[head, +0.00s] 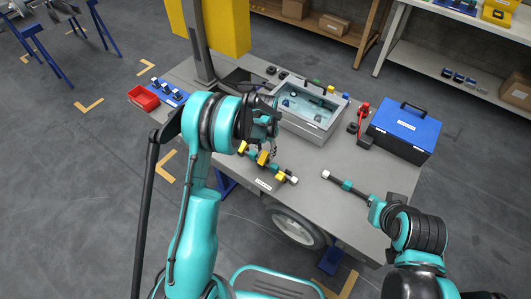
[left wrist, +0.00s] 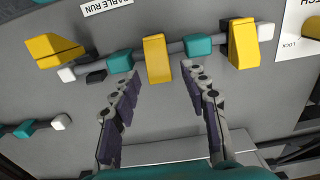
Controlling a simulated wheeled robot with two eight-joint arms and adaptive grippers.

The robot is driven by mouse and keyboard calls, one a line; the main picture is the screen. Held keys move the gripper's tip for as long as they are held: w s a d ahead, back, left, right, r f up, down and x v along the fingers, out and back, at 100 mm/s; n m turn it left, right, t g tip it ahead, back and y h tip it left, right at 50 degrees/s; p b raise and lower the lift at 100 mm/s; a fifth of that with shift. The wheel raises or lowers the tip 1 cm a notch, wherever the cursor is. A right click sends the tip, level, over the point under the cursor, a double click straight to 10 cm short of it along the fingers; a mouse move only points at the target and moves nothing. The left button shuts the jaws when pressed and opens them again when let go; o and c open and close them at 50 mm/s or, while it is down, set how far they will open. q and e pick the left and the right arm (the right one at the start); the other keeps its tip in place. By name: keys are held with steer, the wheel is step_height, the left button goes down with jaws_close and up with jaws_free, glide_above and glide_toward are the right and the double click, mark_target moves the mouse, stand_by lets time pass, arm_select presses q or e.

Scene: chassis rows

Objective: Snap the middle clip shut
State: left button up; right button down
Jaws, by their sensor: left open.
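A thin grey cable with teal sleeves and white ends runs along the bench front, crossed by three yellow clips. In the left wrist view, the middle clip (left wrist: 157,58) stands across the cable between two teal sleeves, beyond and between my fingertips. One outer clip (left wrist: 242,45) is on the right; the other (left wrist: 52,48), on the left, sits at a different angle. I cannot tell how far each clip is closed. My left gripper (left wrist: 166,76) is open and empty, and in the head view (head: 268,140) it hangs over the cable. My right gripper (head: 377,207) is low at the bench's right; its fingers are unclear.
Another cable piece (head: 347,185) lies to the right, by my right gripper. A grey open case (head: 318,131), a blue toolbox (head: 408,133), a red bin (head: 144,98) and a red-handled tool (head: 364,108) stand further back. The label (left wrist: 105,5) lies beside the clips.

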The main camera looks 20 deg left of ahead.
arm_select(q)
steer(key=shift+f, duration=0.3)
jaws_close()
steer(key=shift+w+d+f+g+y+b, duration=0.25)
steer(key=shift+w+f+g+b, duration=0.3)
steer(key=shift+g, duration=0.35)
steer(key=shift+w+f+g+y, duration=0.1)
steer(key=shift+g+y, duration=0.15)
steer(key=shift+g, duration=0.35)
jaws_free()
